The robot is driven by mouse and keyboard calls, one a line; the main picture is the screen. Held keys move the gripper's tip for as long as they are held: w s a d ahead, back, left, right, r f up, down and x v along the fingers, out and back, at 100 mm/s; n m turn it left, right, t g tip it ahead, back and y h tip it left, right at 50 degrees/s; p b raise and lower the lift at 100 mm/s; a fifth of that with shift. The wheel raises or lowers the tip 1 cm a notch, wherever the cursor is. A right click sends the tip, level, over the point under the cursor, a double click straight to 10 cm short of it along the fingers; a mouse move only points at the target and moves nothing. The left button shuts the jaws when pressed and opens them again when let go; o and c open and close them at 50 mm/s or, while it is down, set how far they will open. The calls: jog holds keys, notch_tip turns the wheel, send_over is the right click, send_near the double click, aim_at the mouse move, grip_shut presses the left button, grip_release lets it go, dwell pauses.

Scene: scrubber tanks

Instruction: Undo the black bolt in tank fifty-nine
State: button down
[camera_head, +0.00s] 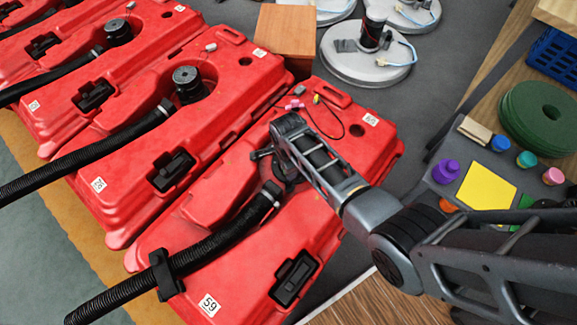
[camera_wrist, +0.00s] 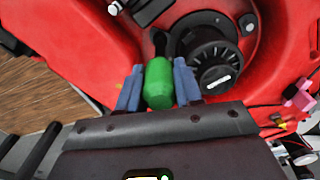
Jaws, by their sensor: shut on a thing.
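Tank fifty-nine (camera_head: 225,265) is the nearest red tank in the head view, with a white 59 label (camera_head: 209,304) on its front end. My gripper (camera_wrist: 158,78) is over its round recess. In the wrist view, its two blue-grey fingers are shut on a green cylindrical piece (camera_wrist: 159,86). A black piece (camera_wrist: 159,44) lies just beyond the green one; I cannot tell whether they are joined, or whether it is the black bolt. Beside it is a round black ribbed fitting (camera_wrist: 212,62) with a white mark. My arm hides most of this area in the head view.
A black hose (camera_head: 215,240) runs from the recess to the lower left. Neighbouring red tanks (camera_head: 130,190) stand close on the left. Pink connectors and thin wires (camera_wrist: 298,95) lie close on the right. A grey tray (camera_head: 435,185) with coloured pieces is right of my arm.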

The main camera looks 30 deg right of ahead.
jog(key=shift+f+b, duration=0.35)
jog(key=shift+f, duration=0.3)
dwell(0.7)
jog(key=n, duration=0.4)
jog(key=shift+r+n+p, duration=0.1)
jog(key=shift+n+p, duration=0.2)
jog(key=shift+p, duration=0.1)
jog(key=n, duration=0.5)
jog(key=shift+n+p, duration=0.3)
jog(key=shift+n, duration=0.1)
jog(key=n, duration=0.5)
jog(key=shift+p, duration=0.3)
jog(key=n, duration=0.5)
